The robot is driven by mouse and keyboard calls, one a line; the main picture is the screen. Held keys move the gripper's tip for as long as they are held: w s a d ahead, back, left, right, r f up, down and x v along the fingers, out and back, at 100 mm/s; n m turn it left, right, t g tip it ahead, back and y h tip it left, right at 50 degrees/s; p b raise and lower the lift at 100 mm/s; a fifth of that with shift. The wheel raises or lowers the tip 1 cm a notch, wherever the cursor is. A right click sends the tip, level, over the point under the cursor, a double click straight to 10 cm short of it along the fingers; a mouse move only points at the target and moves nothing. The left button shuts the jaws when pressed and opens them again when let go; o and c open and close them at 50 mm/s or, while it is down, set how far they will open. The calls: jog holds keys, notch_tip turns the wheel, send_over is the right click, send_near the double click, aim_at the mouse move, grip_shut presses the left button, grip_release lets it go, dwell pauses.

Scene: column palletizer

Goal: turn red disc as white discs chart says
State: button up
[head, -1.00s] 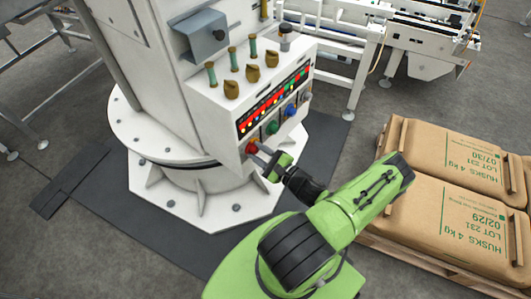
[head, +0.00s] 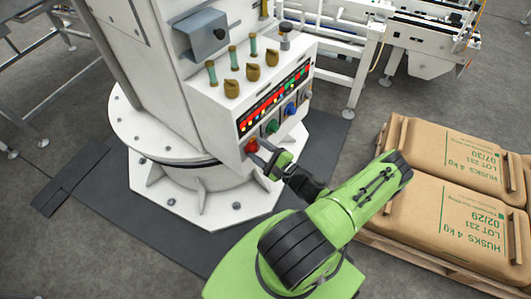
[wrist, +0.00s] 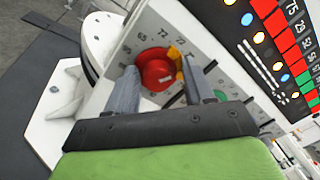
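The red disc (wrist: 158,70) is a round knob on the white column's control panel. It also shows in the head view (head: 251,146), just ahead of my fingertips. A yellow part (wrist: 175,54) sits behind its upper right edge, and a printed scale with numbers surrounds it. My gripper (head: 262,156) is open, with one finger to each side of the red disc in the wrist view; I cannot tell whether they touch it. A black chart panel (wrist: 287,50) carries red and green numbered bars and coloured round lights. I cannot clearly pick out the white discs.
Green (head: 271,127) and blue (head: 290,109) knobs sit up the panel to the right of the red disc. Brown levers (head: 252,73) stand on the ledge above. Stacked sacks (head: 457,220) lie on a pallet at right. A conveyor (head: 425,50) stands behind.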

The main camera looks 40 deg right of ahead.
jog(key=shift+o, duration=0.3)
jog(key=shift+f, duration=0.1)
jog(key=shift+s, duration=0.15)
jog(key=s+d+p, duration=0.1)
jog(key=s, duration=1.4)
jog(key=shift+s+f, duration=0.2)
jog(key=shift+s, duration=0.15)
